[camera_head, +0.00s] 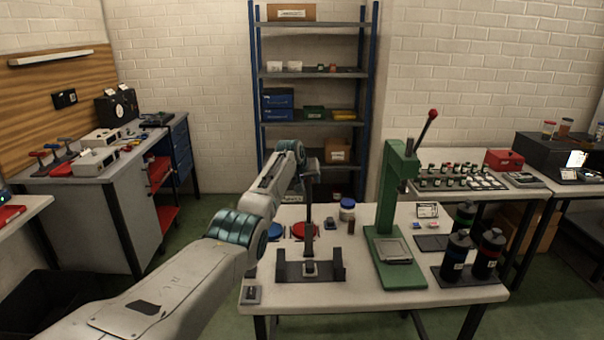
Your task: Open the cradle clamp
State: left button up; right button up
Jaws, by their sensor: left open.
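A dark cradle (290,272) with low upright ends stands on the front left of the white table. A small dark block (310,267) sits at its middle, and a thin dark upright (308,225) rises behind it. I cannot tell which of these parts is the clamp, or whether it is open. My left arm reaches in from the lower left, and my left gripper (309,182) is open above and behind the cradle, overlapping the top of the upright. I cannot tell whether they touch. My right gripper is out of view.
A green press (386,215) with a red-knobbed lever stands right of the cradle. Several dark bottles (456,254) stand in a tray at the table's right. Red (304,231) and blue (275,231) discs and a blue-lidded jar (347,209) are behind the cradle.

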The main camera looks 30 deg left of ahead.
pick_arm(q)
jog(key=b+v, duration=0.2)
jog(key=v, duration=0.7)
jog(key=shift+s+a+b, duration=0.2)
jog(key=shift+s+b, duration=0.1)
